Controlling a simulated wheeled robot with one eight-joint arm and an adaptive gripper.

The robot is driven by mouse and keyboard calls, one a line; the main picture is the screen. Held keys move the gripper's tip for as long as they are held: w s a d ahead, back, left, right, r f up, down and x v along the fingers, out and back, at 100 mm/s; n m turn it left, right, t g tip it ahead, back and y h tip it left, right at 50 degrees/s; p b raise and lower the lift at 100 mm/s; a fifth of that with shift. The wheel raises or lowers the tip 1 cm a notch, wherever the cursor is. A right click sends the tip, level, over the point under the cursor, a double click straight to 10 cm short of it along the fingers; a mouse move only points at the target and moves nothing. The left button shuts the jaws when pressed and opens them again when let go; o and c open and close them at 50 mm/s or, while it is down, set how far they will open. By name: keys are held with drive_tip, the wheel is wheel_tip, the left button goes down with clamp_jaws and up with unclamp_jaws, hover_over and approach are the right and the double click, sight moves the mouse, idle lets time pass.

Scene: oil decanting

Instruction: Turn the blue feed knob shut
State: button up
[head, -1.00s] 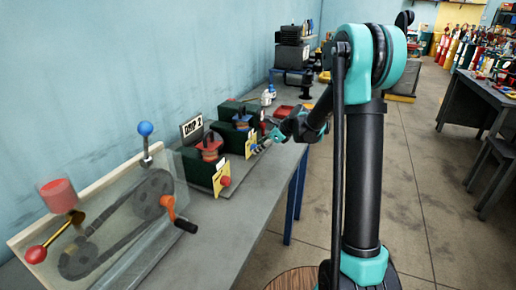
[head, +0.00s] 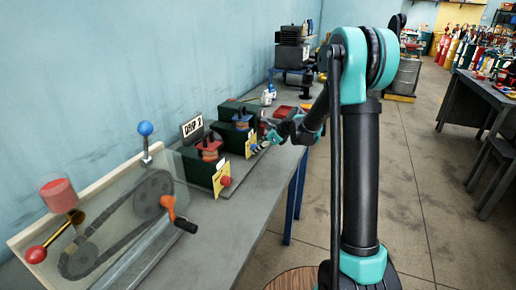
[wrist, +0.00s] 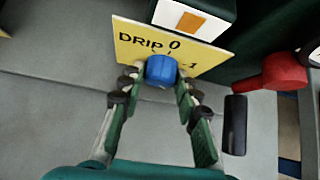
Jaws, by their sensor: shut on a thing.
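The blue feed knob (wrist: 161,70) sits on a yellow plate (wrist: 200,56) marked "DRIP", "0" and "1" in the wrist view. My gripper (wrist: 160,83) has one finger on each side of the knob and is shut on it. In the head view my gripper (head: 268,141) is at the yellow plate (head: 250,144) of the farther dark green unit (head: 226,133); the knob is small there and mostly hidden by the fingers.
A red part (wrist: 278,74) and a black handle (wrist: 235,124) are close right of my gripper. A nearer unit with a red knob (head: 225,181) stands on the grey bench (head: 240,220). A crank and belt rig (head: 110,215) is at front left.

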drive_tip(key=shift+s+a+n+t+h, duration=0.1)
drive_tip(key=shift+s+n+t+h, duration=0.15)
drive_tip(key=shift+n+t, duration=0.5)
drive_tip(key=n+t, duration=0.1)
drive_tip(key=t, duration=0.1)
drive_tip(key=t+h, duration=0.1)
drive_tip(key=t, duration=0.1)
drive_tip(key=shift+s+f+n, duration=0.1)
drive_tip(key=shift+f+n, duration=0.05)
drive_tip(key=shift+n, duration=0.2)
drive_tip(key=o, duration=1.2)
drive_tip(key=shift+c, duration=0.2)
drive_tip(key=shift+v, duration=3.95)
drive_tip(key=shift+s+f, duration=0.1)
